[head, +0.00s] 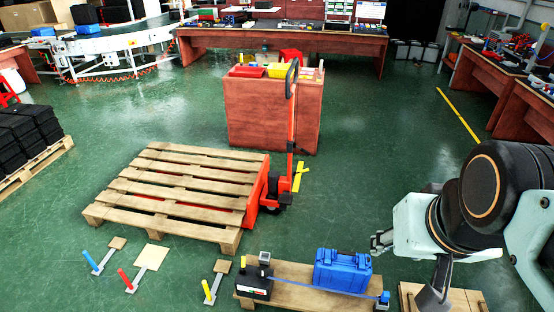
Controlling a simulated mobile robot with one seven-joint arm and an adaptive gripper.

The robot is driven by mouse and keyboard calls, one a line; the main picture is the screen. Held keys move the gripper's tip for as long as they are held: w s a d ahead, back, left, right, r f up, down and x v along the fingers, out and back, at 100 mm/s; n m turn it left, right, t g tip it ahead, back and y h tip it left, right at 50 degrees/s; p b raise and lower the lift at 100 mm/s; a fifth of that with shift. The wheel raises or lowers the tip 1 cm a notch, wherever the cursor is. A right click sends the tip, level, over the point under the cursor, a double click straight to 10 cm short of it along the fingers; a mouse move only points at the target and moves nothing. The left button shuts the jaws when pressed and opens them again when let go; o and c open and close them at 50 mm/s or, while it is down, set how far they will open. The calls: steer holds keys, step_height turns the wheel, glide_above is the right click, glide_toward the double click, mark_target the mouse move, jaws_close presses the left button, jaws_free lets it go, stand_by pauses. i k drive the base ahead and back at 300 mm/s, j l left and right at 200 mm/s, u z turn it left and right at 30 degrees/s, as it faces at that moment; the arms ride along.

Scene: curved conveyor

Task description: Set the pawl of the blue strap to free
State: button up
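The blue strap (318,289) runs low across a wooden board (290,299) at the bottom of the head view. It goes from a black box (254,283) with a light label to a small blue-topped fitting (384,298) at the board's right end. A blue case (342,270) stands on the board behind the strap. My gripper (378,243) is above and beyond the board's right part, apart from the strap. Its fingers are too small to tell open from shut.
Blue (91,260), red (125,279) and yellow (208,291) handles with wooden plates stand on the floor at left. A wooden pallet (180,183) on an orange pallet jack (291,150) lies behind. Another wooden board (460,300) is under my arm.

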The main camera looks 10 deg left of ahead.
mark_target(243, 261)
steer(key=u, duration=1.05)
steer(key=i+j+z, duration=0.1)
steer(key=i+j, duration=0.1)
